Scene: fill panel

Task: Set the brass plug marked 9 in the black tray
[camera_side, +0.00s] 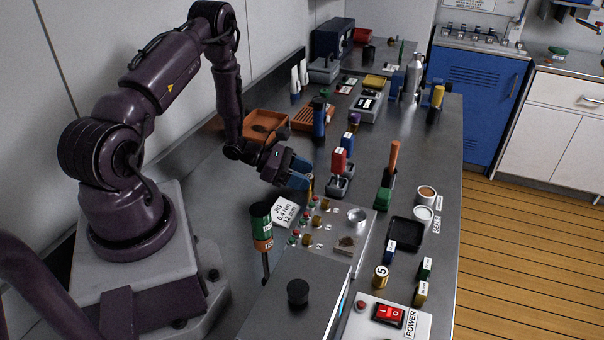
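My gripper (304,181) has blue fingers pointing down and to the right, just above the back left part of the grey fill panel (333,252). A small brass piece (310,188) shows right at the fingertips; I cannot tell whether it is held. Several brass plugs stand on the panel, among them one nearer the front (307,240), beside red and green buttons. No 9 is readable on any of them. A brass plug marked 5 (381,272) stands on the bench right of the panel. The black tray (407,232) looks empty, right of the panel.
A green and orange screwdriver (262,228) stands upright left of the panel. A white card (286,212) lies beside it. A dark box with a black knob (297,292) and a red power switch (390,314) are in front. Small labelled blocks stand near the tray.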

